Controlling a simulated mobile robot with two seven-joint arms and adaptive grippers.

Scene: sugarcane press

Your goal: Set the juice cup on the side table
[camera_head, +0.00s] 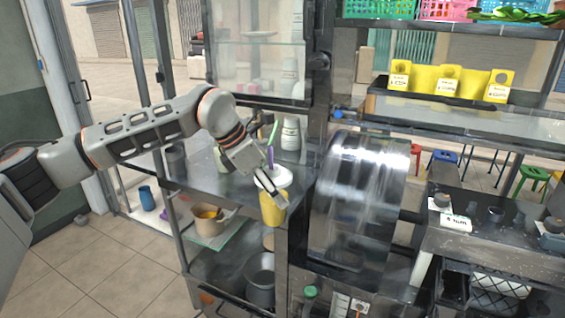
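The juice cup (272,211) is yellow with a white lid and a purple straw. It is upright near the front right corner of the metal side table (215,184), and its lower part overlaps the table's front edge in the picture. My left gripper (272,193) reaches in from the left and is shut on the cup just below the lid. The fingers cover part of the cup's upper side. The cup's base shows no clear contact with the tabletop. My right gripper is not in view.
A shiny metal press drum (358,200) stands close to the right of the cup. A white bottle (291,134) stands at the table's back. A beige container (208,221) and a grey pot (261,280) sit on lower levels. The tabletop's left-middle part is clear.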

